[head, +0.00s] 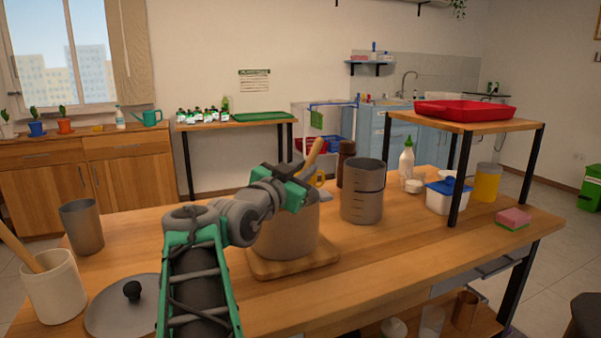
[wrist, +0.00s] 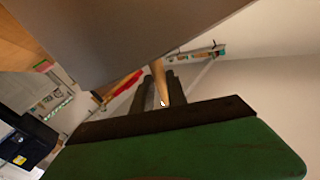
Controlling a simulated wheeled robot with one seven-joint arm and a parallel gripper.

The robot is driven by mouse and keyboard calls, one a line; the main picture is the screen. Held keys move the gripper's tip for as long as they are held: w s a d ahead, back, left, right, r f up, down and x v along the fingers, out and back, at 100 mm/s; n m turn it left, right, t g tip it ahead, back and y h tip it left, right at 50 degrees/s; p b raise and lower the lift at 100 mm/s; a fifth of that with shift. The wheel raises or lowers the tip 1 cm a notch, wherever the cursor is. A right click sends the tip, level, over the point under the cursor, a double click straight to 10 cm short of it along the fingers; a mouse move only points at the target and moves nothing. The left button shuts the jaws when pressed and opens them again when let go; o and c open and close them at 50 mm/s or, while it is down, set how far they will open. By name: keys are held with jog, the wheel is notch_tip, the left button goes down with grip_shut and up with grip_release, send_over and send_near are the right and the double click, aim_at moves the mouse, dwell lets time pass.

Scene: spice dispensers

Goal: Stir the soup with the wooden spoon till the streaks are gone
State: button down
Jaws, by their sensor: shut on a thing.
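The grey soup pot (head: 290,228) stands on a wooden board (head: 262,272) on the counter. My gripper (head: 298,175) is over the pot's rim, shut on the wooden spoon (head: 313,152), whose handle sticks up tilted above the jaws. In the wrist view the spoon's pale handle (wrist: 163,88) shows between my dark fingers (wrist: 162,92). The spoon's lower end is hidden. The soup and any streaks are hidden by the pot wall and my arm.
A grey lid (head: 112,308) lies at the front left, near a cream crock (head: 55,292) holding a wooden utensil and a grey cup (head: 82,228). A tall grey canister (head: 362,192) stands right of the pot.

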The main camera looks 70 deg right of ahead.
jog(key=s+d+r+p, duration=0.2)
jog(key=r+p, duration=0.1)
jog(key=r, duration=0.2)
jog(key=s+d+r+p, duration=0.1)
jog(key=r+p, duration=0.2)
jog(key=r, duration=0.3)
jog(key=shift+s+d, duration=0.35)
jog(key=shift+s, duration=0.05)
jog(key=shift+r, duration=0.2)
jog(key=shift+r+p, duration=1.4)
jog(key=shift+r, duration=1)
